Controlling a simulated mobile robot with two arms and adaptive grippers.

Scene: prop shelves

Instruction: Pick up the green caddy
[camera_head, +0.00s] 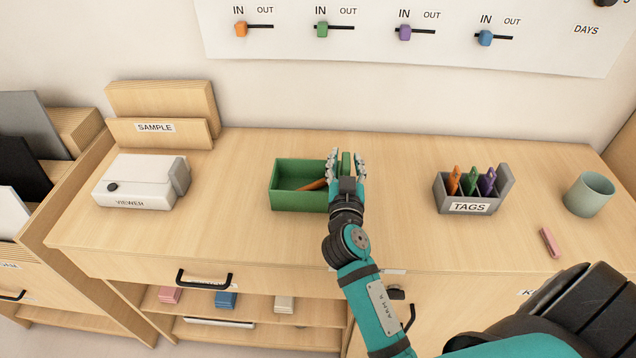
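The green caddy (298,203) is an open-topped box standing on the wooden counter, left of the picture's middle. A thin orange-brown item (314,185) lies inside it. My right gripper (347,160) is at the caddy's right end, with its fingers apart on either side of an upright green part (346,164). A small gap seems to show between fingers and green part; contact is hard to judge. The gripper and wrist hide the caddy's right end. My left gripper is out of view.
A white viewer box (134,186) and the sample holder (160,134) stand left on the counter (400,170). Counter between caddy and tags holder is clear.

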